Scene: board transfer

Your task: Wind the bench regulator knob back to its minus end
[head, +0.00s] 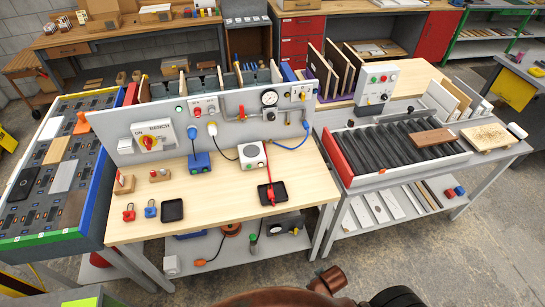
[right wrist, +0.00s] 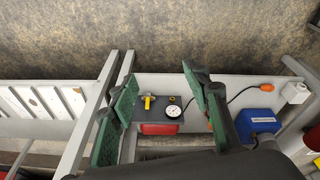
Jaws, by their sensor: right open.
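The bench panel (head: 225,128) stands upright along the back of the wooden bench. A round white pressure gauge (head: 269,97) sits on its right half. A small dark knob (head: 270,115) shows just under the gauge and looks like the regulator knob; its marks and turn position are too small to read. My right gripper (right wrist: 158,70) has green fingers, spread apart and empty. In the right wrist view it hangs over a low shelf beside a dark box with a dial (right wrist: 174,110), and the regulator knob is not seen there. My left gripper is in neither view.
The bench's front middle (head: 225,205) is mostly clear.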

